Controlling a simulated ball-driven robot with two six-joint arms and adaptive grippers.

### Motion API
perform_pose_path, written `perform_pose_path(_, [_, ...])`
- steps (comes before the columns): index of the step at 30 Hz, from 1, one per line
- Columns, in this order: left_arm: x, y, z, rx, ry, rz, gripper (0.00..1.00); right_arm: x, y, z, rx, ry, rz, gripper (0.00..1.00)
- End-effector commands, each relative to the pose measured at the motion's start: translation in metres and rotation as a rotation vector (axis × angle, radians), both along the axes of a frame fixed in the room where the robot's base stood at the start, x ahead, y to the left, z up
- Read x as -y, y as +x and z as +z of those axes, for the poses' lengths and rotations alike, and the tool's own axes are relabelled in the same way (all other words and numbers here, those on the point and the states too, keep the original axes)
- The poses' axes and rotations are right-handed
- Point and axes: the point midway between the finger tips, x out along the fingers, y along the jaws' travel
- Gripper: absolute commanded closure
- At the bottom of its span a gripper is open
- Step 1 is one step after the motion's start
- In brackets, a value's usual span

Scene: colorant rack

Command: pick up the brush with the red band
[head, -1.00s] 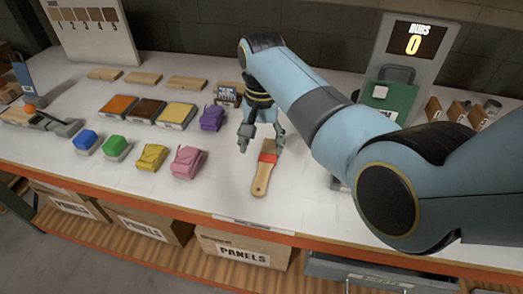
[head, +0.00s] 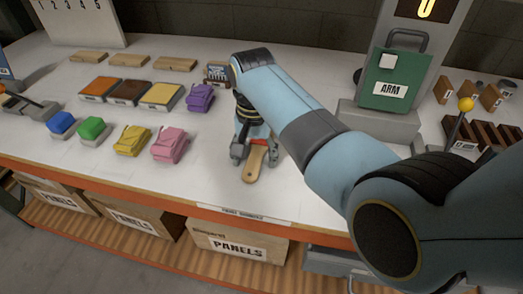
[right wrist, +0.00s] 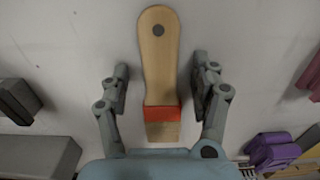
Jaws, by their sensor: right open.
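The brush with the red band (head: 254,164) lies flat on the white table, its wooden handle toward the front edge. In the right wrist view the brush (right wrist: 159,65) lies lengthwise, with its red band (right wrist: 162,114) near the palm. My right gripper (head: 255,156) is over the brush; in the wrist view its open fingers (right wrist: 160,75) stand on either side of the handle, apart from it. In the head view the gripper hides the brush's far end. My left gripper is not in view.
Pink (head: 169,144), yellow (head: 132,140) and purple (head: 201,98) bundles lie left of the brush. A green ARM panel (head: 398,80) stands at the back right. The table between brush and front edge is clear.

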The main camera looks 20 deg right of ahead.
Motion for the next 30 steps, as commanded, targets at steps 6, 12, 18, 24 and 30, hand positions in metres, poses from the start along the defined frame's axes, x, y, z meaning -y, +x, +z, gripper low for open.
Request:
perform_pose_path(6, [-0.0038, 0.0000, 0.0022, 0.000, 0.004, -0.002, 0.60, -0.0001, 0.0003, 0.0023, 0.000, 0.000, 0.000, 0.46])
perform_pose_path(12, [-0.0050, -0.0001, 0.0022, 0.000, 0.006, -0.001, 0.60, 0.0000, 0.0004, 0.0021, 0.001, -0.001, 0.000, 0.72])
perform_pose_path(18, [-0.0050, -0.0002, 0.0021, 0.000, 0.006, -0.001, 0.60, 0.0000, 0.0005, 0.0022, 0.001, -0.001, 0.000, 0.96])
perform_pose_path(24, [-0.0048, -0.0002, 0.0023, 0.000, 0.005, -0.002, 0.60, 0.0001, 0.0005, 0.0024, 0.001, -0.001, 0.000, 0.96])
perform_pose_path(30, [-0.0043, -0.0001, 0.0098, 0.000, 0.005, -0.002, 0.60, 0.0013, 0.0010, 0.0090, 0.001, -0.001, 0.001, 0.96])
